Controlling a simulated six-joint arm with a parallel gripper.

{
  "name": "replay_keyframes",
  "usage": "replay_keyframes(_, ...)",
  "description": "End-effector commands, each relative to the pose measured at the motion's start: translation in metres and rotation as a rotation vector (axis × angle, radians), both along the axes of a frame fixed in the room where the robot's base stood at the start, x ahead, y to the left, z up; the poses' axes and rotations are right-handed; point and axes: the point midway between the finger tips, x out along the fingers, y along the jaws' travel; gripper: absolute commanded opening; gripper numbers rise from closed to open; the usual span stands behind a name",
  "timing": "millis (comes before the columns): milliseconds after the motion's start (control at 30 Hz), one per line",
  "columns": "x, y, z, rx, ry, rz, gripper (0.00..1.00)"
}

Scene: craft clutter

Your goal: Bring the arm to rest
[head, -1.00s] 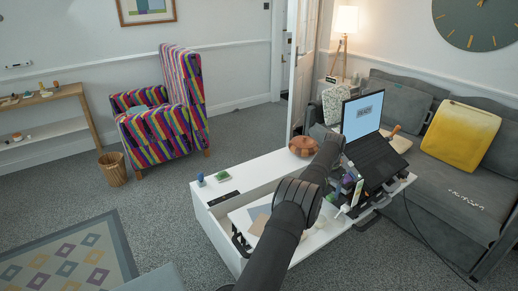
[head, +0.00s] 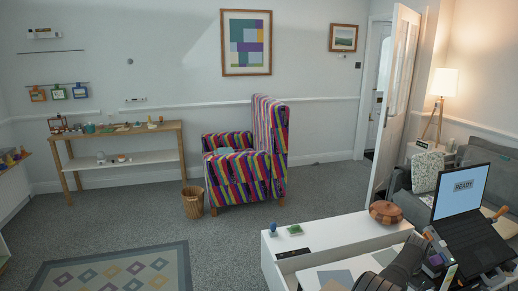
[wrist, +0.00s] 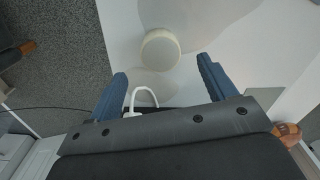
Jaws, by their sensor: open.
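My gripper (wrist: 162,78) is open in the wrist view, its two blue fingers spread wide with nothing held between them. Beyond the fingertips, a pale round thing (wrist: 160,48) lies over a white surface; I cannot tell whether it touches the fingers. A white curved handle-like piece (wrist: 141,97) shows between the fingers. In the head view my dark arm reaches up from the lower right over the white table (head: 345,232); the gripper itself cannot be made out there.
A striped armchair (head: 245,160), basket (head: 193,201) and shelf table (head: 118,140) are farther off.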

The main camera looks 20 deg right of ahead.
Motion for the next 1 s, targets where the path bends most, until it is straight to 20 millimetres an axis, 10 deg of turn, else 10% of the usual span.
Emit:
replay_keyframes(400, 0.000, 0.000, -0.052, 0.000, 0.000, 0.000, 0.77)
replay_keyframes(1000, 0.000, 0.000, -0.048, 0.001, 0.000, 0.000, 0.77)
